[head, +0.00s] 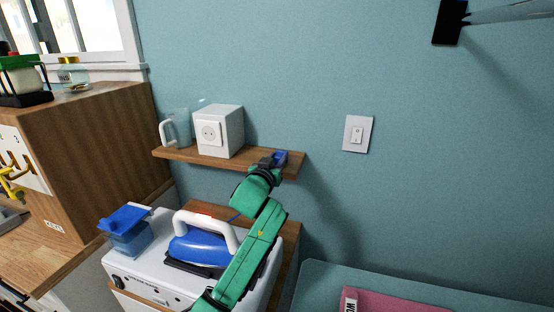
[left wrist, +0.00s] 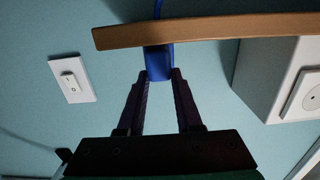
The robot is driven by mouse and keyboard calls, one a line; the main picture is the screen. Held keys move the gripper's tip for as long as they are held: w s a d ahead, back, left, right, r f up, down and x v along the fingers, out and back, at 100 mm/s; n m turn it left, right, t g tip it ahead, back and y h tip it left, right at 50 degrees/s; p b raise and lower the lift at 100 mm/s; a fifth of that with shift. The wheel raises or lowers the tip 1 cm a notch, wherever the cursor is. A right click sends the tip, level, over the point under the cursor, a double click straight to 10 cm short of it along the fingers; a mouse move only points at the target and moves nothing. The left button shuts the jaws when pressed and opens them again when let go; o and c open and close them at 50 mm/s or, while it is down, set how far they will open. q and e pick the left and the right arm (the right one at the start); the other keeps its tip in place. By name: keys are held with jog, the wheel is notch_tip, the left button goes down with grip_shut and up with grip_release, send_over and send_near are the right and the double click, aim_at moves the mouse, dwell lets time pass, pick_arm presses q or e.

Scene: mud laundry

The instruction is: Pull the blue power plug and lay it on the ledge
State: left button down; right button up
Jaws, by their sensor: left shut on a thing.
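The blue power plug (head: 282,155) is at the right end of the wooden ledge (head: 180,155), held by my left gripper (head: 273,161). In the left wrist view, which is upside down, the plug (left wrist: 158,62) sits between the two dark fingertips (left wrist: 160,76), at the ledge's top side (left wrist: 220,27). I cannot tell whether it rests on the wood. Its blue cord runs past the ledge. The white socket box (head: 222,132) stands on the ledge to the left, its socket face empty. My right gripper is not in view.
A clear jug (head: 177,127) stands at the ledge's left end. Below are a blue iron (head: 195,248) with a white handle and a blue-lidded container (head: 128,232). A light switch (head: 357,134) is on the wall at right. The ledge between box and plug looks clear.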

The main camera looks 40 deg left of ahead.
pick_arm(q)
jog(key=c, duration=0.5)
grip_release()
jog(key=shift+a, duration=0.1)
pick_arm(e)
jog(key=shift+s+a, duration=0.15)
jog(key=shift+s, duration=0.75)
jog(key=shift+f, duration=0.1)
pick_arm(q)
jog(key=b+v, duration=0.2)
jog(key=v, duration=1.2)
jog(key=shift+s, duration=0.25)
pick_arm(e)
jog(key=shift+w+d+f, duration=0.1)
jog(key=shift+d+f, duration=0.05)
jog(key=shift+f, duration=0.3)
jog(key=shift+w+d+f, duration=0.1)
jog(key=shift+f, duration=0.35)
pick_arm(q)
jog(key=shift+w, duration=0.1)
